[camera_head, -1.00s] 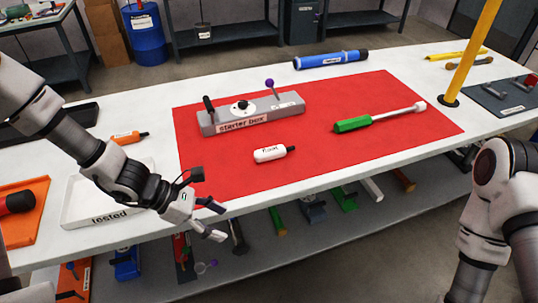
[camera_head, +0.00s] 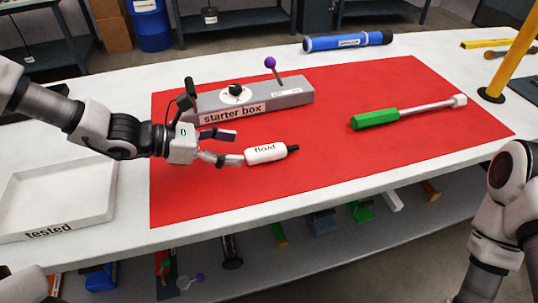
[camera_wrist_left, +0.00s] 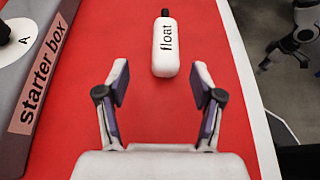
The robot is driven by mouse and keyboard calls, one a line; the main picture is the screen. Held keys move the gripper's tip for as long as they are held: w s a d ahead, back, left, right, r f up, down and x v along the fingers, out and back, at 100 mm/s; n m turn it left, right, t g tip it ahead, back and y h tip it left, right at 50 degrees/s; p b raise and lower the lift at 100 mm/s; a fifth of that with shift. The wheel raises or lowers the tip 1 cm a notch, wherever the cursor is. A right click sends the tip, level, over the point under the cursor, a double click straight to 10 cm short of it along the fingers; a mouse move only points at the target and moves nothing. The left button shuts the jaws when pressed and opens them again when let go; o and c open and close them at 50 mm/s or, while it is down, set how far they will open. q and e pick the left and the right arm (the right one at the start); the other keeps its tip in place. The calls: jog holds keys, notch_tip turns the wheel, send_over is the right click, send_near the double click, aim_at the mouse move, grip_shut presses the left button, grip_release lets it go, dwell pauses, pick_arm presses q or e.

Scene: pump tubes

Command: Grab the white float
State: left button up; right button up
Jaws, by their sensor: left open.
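The white float (camera_head: 266,153) lies on the red mat (camera_head: 330,175), its black tip pointing right in the head view. In the left wrist view the float (camera_wrist_left: 165,50) lies ahead of the fingers, label up. My left gripper (camera_head: 222,147) is open and empty, just left of the float. In the wrist view its two fingertips (camera_wrist_left: 160,85) are spread apart, with the float's near end just beyond the space between them. My right arm shows at the right edge of the head view, but its gripper is out of view.
The grey starter box (camera_head: 290,97) with a purple-knobbed lever stands behind the float. A green-handled tool (camera_head: 375,120) lies to the right. A white tray marked tested (camera_head: 100,205) is at the left. The mat in front of the float is clear.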

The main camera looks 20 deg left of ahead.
aim_at(257, 150)
pick_arm(q)
jog(key=shift+w+d+f+b, duration=0.15)
jog(key=shift+d+b, duration=0.15)
jog(key=shift+d, duration=0.5)
jog(key=b+x, duration=0.1)
jog(key=x, duration=0.3)
jog(key=shift+w+d, duration=0.1)
jog(key=shift+d, duration=0.1)
jog(key=shift+w+d, duration=0.25)
jog(key=shift+d, duration=0.1)
jog(key=shift+a, duration=0.1)
jog(key=shift+c, duration=1)
jog(key=c, duration=1.1)
